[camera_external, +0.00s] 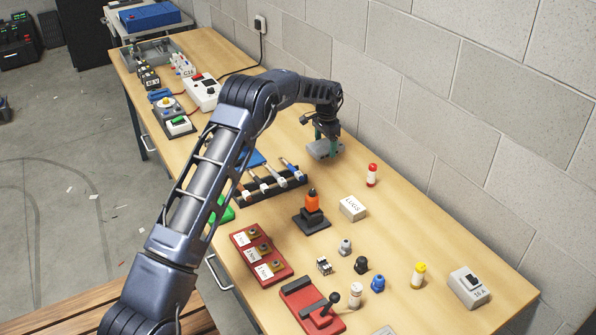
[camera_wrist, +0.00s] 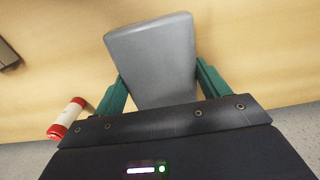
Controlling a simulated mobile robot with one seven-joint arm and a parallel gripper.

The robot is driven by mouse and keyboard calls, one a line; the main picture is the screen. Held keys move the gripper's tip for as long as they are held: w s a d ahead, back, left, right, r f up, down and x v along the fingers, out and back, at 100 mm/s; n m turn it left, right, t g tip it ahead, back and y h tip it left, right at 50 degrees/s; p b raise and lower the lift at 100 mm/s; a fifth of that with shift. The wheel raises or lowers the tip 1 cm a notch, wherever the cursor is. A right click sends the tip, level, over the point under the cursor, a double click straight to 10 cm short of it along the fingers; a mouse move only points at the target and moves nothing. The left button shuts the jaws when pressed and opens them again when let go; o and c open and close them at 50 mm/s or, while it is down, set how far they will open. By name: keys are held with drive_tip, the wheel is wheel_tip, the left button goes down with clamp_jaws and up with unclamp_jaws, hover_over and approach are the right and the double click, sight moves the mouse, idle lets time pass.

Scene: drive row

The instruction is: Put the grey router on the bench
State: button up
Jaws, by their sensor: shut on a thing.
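The grey router (camera_external: 322,149) is a small flat grey box at the far side of the wooden bench (camera_external: 420,225), near the wall. My gripper (camera_external: 326,135) is shut on it from above. In the wrist view the router (camera_wrist: 153,60) sits between the two green fingers of my gripper (camera_wrist: 157,90), with its far end reaching beyond them. I cannot tell whether its underside touches the bench top or hangs just above it.
A white-and-red device (camera_external: 203,92) is at left. Bench around the router is clear.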

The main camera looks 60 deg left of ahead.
sight(325, 161)
drive_tip(key=shift+f, duration=2.1)
drive_tip(key=o, duration=1.2)
drive_tip(key=shift+f, duration=0.15)
drive_tip(key=shift+c, duration=0.2)
